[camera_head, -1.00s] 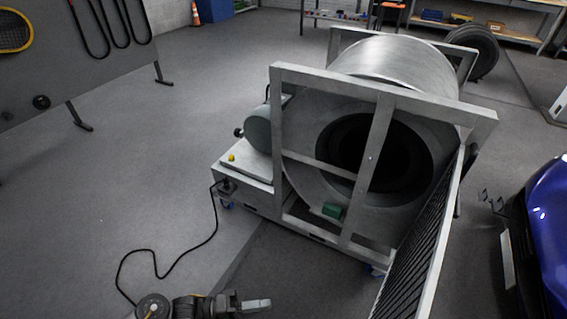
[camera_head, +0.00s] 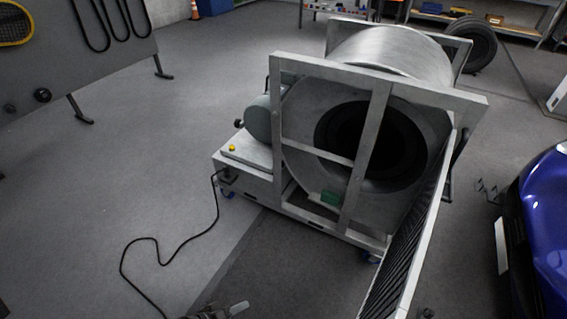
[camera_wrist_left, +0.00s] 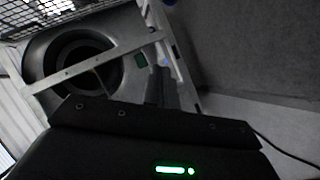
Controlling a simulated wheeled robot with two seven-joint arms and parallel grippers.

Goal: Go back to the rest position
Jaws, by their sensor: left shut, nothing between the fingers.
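My left gripper (camera_head: 238,308) shows at the bottom edge of the head view, shut and empty. It is low over the floor in front of the dynamometer (camera_head: 262,172), apart from it. In the left wrist view the gripper's dark fingers (camera_wrist_left: 160,88) show in front of the wrist housing, with the dynamometer's drum opening (camera_wrist_left: 75,60) beyond them. Most of my left arm is below the picture. My right gripper is not in view.
A mesh gate (camera_head: 412,240) stands out from the dynamometer's right side. A blue car (camera_head: 545,225) is at the right. A black cable (camera_head: 160,255) lies across the floor at the left. A grey board (camera_head: 60,50) stands at the upper left. Floor at the left is mostly clear.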

